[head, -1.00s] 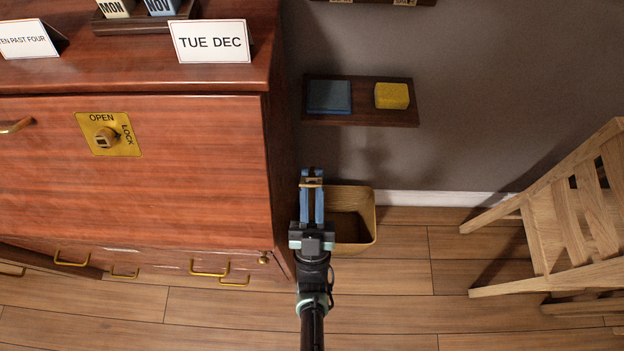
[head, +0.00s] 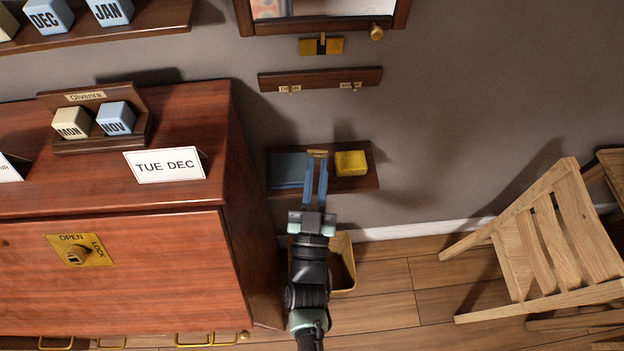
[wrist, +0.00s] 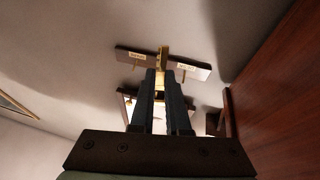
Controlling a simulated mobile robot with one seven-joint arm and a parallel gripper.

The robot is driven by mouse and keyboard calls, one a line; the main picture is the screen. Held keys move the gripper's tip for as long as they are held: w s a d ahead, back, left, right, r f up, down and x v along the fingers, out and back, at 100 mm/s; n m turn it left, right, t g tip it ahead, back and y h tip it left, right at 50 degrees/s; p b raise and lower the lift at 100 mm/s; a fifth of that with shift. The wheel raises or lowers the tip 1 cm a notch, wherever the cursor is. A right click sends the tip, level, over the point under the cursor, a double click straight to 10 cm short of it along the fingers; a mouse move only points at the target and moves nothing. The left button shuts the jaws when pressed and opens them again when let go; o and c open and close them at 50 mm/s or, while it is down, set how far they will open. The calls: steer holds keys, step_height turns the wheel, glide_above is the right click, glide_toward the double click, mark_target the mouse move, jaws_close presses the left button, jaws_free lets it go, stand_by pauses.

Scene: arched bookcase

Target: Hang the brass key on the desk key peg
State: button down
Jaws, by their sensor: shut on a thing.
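My gripper (head: 317,160) is shut on the small brass key (head: 318,153), which sticks out from the blue fingertips. In the wrist view the key (wrist: 163,52) stands between the dark fingers, in front of the peg rail. The dark wooden peg rail (head: 320,77) is on the wall above the fingertips, with two small pale labels, left (head: 290,89) and right (head: 350,86). The labels are too small to read surely, so I cannot tell which peg is the desk one. The rail also shows in the wrist view (wrist: 204,72). The key is apart from the rail in the head view.
A wall shelf (head: 320,185) with a blue block (head: 289,171) and a yellow block (head: 350,163) lies around the fingertips in the picture. The reddish desk (head: 240,190) stands left. A bin (head: 342,265) is below, and a wooden chair (head: 545,235) is right.

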steer(key=a+r+n+g+y+p, duration=0.1)
steer(key=a+r+g+y+p, duration=0.25)
steer(key=r, duration=0.25)
steer(key=w+b, duration=0.2)
steer(key=w, duration=0.7)
steer(key=shift+w+a+f+n, duration=0.15)
steer(key=shift+a+f+n, duration=0.05)
steer(key=shift+f+n, duration=0.2)
stand_by(0.4)
stand_by(0.6)
steer(key=c, duration=0.8)
jaws_free()
steer(key=s, duration=1.3)
steer(key=shift+f+b, duration=0.15)
steer(key=shift+b, duration=0.2)
